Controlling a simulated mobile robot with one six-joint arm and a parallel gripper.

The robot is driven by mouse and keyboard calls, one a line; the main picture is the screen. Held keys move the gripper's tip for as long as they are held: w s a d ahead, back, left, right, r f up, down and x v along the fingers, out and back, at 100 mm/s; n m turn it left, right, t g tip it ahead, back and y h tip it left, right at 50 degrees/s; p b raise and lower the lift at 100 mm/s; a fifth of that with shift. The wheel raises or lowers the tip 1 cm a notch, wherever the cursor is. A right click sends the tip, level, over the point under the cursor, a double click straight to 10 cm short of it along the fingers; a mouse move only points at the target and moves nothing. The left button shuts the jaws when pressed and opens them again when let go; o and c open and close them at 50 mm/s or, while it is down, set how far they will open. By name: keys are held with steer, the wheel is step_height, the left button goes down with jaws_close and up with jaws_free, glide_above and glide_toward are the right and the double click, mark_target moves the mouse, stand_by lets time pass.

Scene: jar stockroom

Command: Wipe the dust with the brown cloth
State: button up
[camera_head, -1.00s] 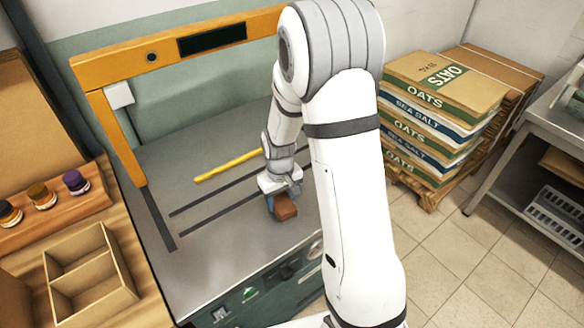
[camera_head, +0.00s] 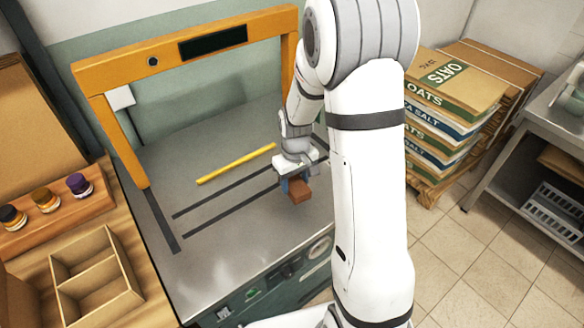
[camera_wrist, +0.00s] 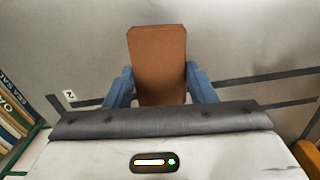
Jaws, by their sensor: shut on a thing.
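The brown cloth (camera_head: 301,191) looks like a folded, block-shaped pad. My gripper (camera_head: 292,184) is shut on it, over the right part of the grey worktop (camera_head: 215,237). In the wrist view the cloth (camera_wrist: 158,55) stands out between the two blue fingers of my gripper (camera_wrist: 160,84). I cannot tell from these frames whether the cloth touches the worktop. I cannot make out a clear patch of dust; my arm hides part of the worktop's right side.
An orange frame (camera_head: 130,62) stands over the worktop's back and left. A yellow rod (camera_head: 236,164) lies near dark strips (camera_head: 228,201). Jars (camera_head: 46,197) and a divided wooden box (camera_head: 94,275) are at left. Stacked sacks (camera_head: 440,105) stand at right.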

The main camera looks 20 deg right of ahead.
steer(key=shift+r+p, duration=0.7)
steer(key=shift+r, duration=0.75)
steer(key=shift+f, duration=0.1)
